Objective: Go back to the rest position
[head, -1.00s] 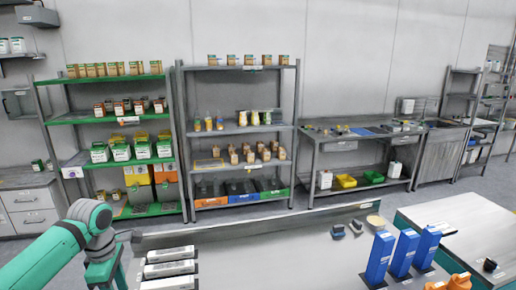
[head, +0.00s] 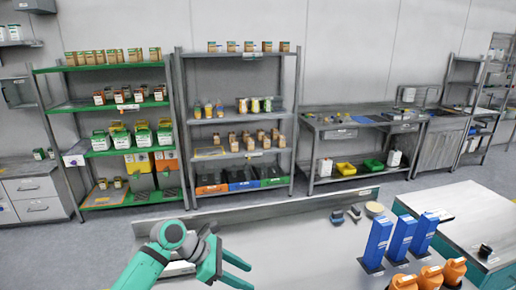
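My arm is teal and grey and enters at the bottom of the head view. My gripper (head: 243,273) is at its end, low and left of centre, over the near steel table (head: 305,240). Its two teal fingers are spread apart, with nothing visible between them.
Blue upright holders (head: 376,244) and orange bottles (head: 454,271) stand to the right on the near table. Small dark items and a round tan disc (head: 374,209) lie near its back edge. Stocked shelves (head: 240,130) line the wall. The table between gripper and holders is clear.

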